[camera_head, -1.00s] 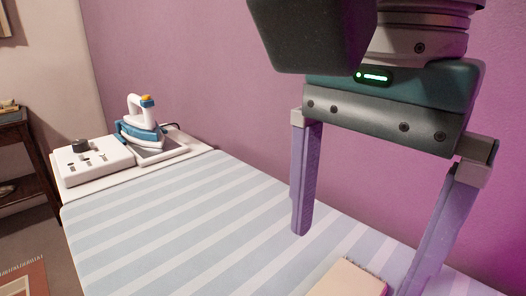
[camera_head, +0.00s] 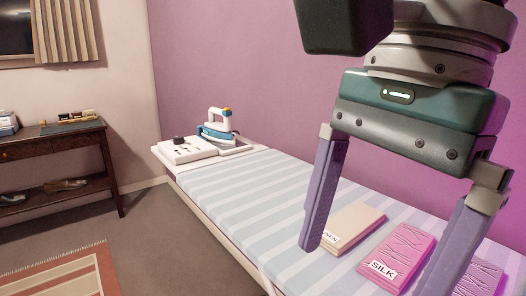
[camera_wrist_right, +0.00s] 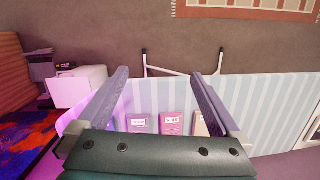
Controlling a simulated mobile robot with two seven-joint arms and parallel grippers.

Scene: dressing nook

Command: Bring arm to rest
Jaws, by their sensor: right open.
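My right gripper (camera_head: 376,266) hangs from the upper right in the head view, fingers pointing down over the striped ironing board (camera_head: 240,194). Its two purple fingers are wide apart with nothing held between them. In the right wrist view the gripper (camera_wrist_right: 158,74) also shows open and empty above the board (camera_wrist_right: 262,95). My left gripper is in neither current view.
A cream labelled block (camera_head: 352,224), a pink SILK block (camera_head: 402,250) and another pink block (camera_head: 480,279) lie on the board. An iron (camera_head: 217,127) and a white control box (camera_head: 187,150) stand at its far end. A dark side table (camera_head: 60,145) and striped rug (camera_head: 60,274) are left.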

